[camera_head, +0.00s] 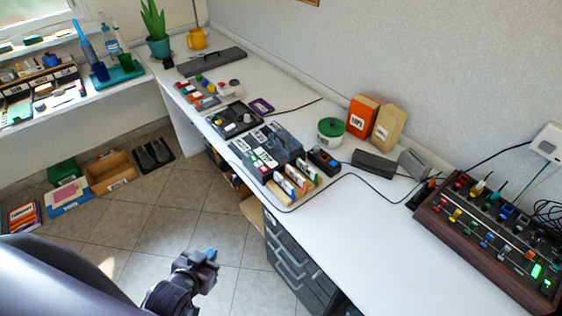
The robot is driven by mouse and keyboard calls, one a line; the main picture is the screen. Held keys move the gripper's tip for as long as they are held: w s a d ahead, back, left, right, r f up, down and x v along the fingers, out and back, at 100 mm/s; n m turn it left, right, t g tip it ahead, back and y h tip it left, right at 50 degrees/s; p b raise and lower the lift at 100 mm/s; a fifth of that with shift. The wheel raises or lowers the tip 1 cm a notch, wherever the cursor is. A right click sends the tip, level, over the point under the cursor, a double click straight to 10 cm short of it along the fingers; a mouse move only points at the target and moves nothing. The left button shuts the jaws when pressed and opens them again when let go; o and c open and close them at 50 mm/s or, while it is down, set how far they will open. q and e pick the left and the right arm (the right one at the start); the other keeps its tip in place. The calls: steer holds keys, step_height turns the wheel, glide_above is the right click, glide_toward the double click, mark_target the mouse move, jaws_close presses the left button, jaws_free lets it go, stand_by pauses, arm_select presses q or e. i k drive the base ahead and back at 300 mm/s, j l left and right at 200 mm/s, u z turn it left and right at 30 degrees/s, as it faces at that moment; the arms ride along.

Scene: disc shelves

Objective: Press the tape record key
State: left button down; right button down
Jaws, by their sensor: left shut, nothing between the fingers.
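No key can be read for certain as the tape record key at this size. A dark grey device (284,142) with white labels and small coloured keys, one red and one green, lies on the white desk mid-picture. A wood-framed console (480,237) with several coloured knobs and a lit green key (536,270) stands at the desk's right end. My left gripper (211,255) is shut and empty. It is over the tiled floor in front of the desk, apart from both devices. My right gripper is not in view.
A white pot with green lid (330,132), orange box (361,117) and tan box (388,128) stand behind. Drawers (290,265) fill the desk's front; boxes (110,172) lie on the floor.

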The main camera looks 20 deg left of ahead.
mark_target(263, 170)
steer(key=i+j+z, duration=0.2)
steer(key=j, duration=0.2)
steer(key=j+z, duration=0.2)
steer(key=j, duration=0.2)
steer(key=i+j+z, duration=0.1)
steer(key=j, duration=1)
steer(key=j+z, duration=0.1)
steer(key=j, duration=0.95)
